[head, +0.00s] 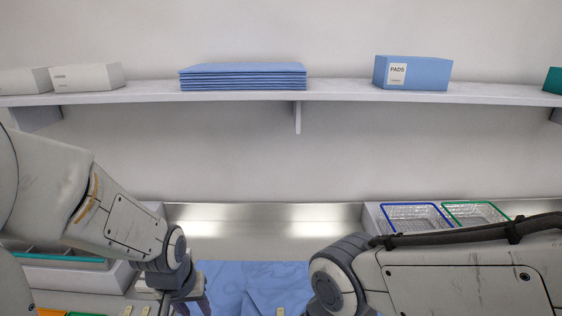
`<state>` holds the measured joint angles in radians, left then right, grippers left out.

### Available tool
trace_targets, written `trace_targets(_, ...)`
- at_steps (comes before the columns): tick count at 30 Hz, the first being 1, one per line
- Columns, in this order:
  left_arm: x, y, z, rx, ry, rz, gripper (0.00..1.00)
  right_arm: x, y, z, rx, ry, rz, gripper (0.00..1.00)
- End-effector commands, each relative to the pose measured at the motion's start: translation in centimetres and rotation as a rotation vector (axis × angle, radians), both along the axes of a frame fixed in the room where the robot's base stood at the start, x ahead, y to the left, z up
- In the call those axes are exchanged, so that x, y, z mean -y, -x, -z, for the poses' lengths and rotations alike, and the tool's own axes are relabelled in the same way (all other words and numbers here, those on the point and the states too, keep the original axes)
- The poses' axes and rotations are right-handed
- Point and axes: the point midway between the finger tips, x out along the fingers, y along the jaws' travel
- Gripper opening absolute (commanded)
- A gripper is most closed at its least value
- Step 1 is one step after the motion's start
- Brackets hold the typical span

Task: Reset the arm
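My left arm (135,225) comes in from the left and bends down at its wrist. Part of my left gripper (192,300) shows at the bottom edge, pointing down, with its fingertips cut off. My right arm (450,270) reaches in from the right across the lower right. Its wrist joint (335,278) sits at the bottom centre, and the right gripper is below the picture. Whether either gripper holds anything is hidden.
A blue cloth (245,280) lies between the arms. Wire baskets with blue (412,220) and green (476,214) rims stand at right. A shelf (340,91) above bears folded blue cloths (243,77), a PADS box (412,73) and white boxes (87,77). A divided tray (60,262) is lower left.

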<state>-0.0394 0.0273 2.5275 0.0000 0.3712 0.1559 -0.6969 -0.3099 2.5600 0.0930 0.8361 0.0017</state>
Motion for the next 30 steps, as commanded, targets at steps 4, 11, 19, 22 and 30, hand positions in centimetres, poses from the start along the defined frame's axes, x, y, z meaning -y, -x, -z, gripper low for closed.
trace_targets(4, -1.2, 0.7, -0.1, 0.017, -0.033, 0.104, 0.40, 0.0, 0.0, 0.0, 0.000, 0.000, 0.000, 0.00)
trace_targets(11, 3.1, 2.5, -1.1, -0.014, -0.021, 0.252, 0.40, 0.0, 0.0, 0.3, 0.000, 0.000, 0.000, 0.00)
trace_targets(19, 8.1, 6.5, -2.6, -0.069, -0.008, 0.453, 0.40, 0.0, 0.0, 0.8, 0.000, 0.000, 0.000, 0.00)
trace_targets(22, 10.0, 8.8, -3.2, -0.096, -0.004, 0.552, 0.40, 0.0, 0.0, 1.0, 0.000, 0.000, 0.000, 0.00)
trace_targets(30, 12.6, 14.1, -4.6, -0.163, -0.003, 0.749, 0.40, 0.0, 0.0, 1.3, 0.000, 0.000, -0.001, 0.00)
